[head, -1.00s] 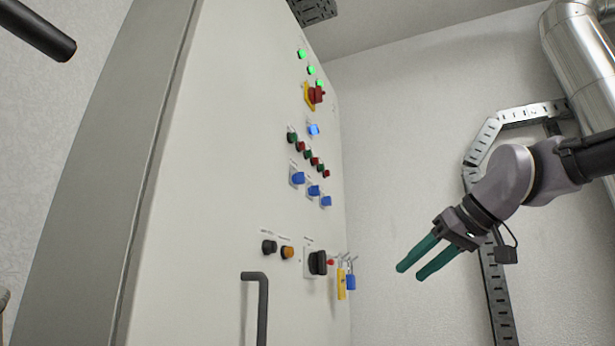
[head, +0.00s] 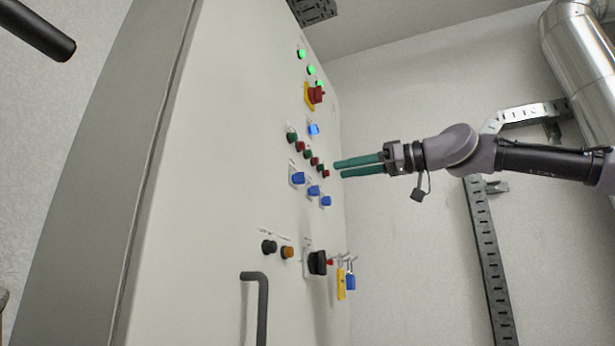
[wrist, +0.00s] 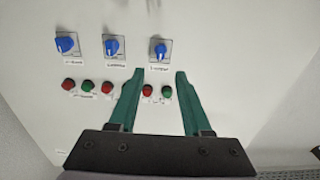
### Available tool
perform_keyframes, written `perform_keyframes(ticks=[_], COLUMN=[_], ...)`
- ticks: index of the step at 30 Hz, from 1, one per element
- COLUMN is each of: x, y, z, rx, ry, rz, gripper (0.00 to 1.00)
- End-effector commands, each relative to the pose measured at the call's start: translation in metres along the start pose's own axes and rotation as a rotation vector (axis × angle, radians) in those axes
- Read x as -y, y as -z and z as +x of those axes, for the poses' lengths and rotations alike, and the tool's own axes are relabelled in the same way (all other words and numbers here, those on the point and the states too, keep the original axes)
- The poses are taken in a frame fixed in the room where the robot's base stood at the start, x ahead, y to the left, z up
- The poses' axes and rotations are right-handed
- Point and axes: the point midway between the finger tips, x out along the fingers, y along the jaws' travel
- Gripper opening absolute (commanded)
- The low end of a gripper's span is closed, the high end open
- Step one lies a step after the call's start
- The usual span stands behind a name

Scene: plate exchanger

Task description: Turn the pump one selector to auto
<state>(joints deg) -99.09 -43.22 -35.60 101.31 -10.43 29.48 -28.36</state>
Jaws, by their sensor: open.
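Three blue selector knobs sit in a row on the pale cabinet front: the left one (head: 297,178), the middle one (head: 314,190) and the right one (head: 326,201) in the head view. The wrist view shows the row too, left (wrist: 65,44), middle (wrist: 112,47) and right (wrist: 160,50). Their labels are too small to read, so I cannot tell which is pump one. My gripper (head: 338,169) is open and empty, its green fingers pointing at the panel. In the wrist view its fingertips (wrist: 160,72) frame the space just below the right-hand knob. Contact with the panel cannot be told.
Red and green buttons (head: 308,154) sit beside the selectors. A black rotary handle (head: 317,262) and hanging padlocks (head: 350,281) are lower.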

Motion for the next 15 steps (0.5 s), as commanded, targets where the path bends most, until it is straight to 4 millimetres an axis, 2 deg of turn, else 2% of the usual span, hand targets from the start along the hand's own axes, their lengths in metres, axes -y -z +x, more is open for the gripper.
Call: perform_keyframes(ticks=[15], x=[0.002], y=[0.0], z=[0.087], rx=[0.001], ry=[0.002], rz=[-0.001], gripper=[0.49])
